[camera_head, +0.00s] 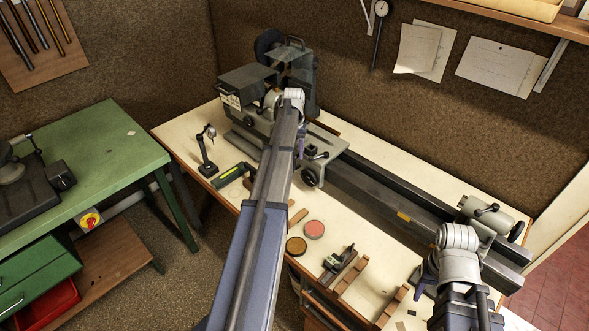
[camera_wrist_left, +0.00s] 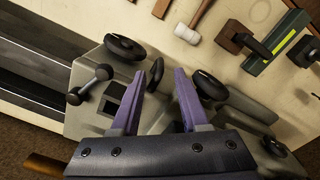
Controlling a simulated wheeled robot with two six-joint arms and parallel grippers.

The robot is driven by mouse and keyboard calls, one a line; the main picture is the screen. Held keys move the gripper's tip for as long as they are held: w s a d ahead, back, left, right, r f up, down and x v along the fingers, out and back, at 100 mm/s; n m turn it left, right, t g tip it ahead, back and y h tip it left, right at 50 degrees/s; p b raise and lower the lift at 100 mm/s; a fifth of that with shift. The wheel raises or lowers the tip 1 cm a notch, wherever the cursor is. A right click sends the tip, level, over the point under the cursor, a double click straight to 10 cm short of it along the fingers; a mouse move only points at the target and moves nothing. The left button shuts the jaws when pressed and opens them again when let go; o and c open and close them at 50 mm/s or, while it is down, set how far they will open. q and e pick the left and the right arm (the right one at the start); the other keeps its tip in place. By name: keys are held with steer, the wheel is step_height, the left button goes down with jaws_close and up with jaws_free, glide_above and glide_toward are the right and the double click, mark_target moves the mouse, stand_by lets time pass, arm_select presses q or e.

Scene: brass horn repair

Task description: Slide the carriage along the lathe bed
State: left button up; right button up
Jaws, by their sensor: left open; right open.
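The lathe bed (camera_head: 385,190) runs from the headstock at the back left to the lower right. The grey carriage (camera_head: 327,146) sits on the bed near the headstock end, with a dark handwheel (camera_head: 311,178) on its front. My left gripper (camera_head: 301,147) is over the carriage, mostly hidden behind its own arm. In the left wrist view my left gripper (camera_wrist_left: 165,73) has its purple fingers apart above the carriage (camera_wrist_left: 97,62). A dark knob (camera_wrist_left: 155,74) shows beside one fingertip; contact cannot be told. My right gripper (camera_head: 425,279) is open at the lower right, in front of the bed.
The tailstock (camera_head: 492,214) stands at the bed's right end. A magnetic stand (camera_head: 207,152), a green level (camera_head: 231,174), a red-topped tin (camera_head: 314,229) and wooden-handled tools lie on the bench front. The bed between carriage and tailstock looks clear.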

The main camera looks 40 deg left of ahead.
arm_select(q)
step_height(320, 180, down, 5)
steer(key=b, duration=0.3)
steer(key=shift+r, duration=0.2)
steer(key=shift+r, duration=0.1)
jaws_close()
steer(key=shift+s, duration=0.1)
stand_by(1.0)
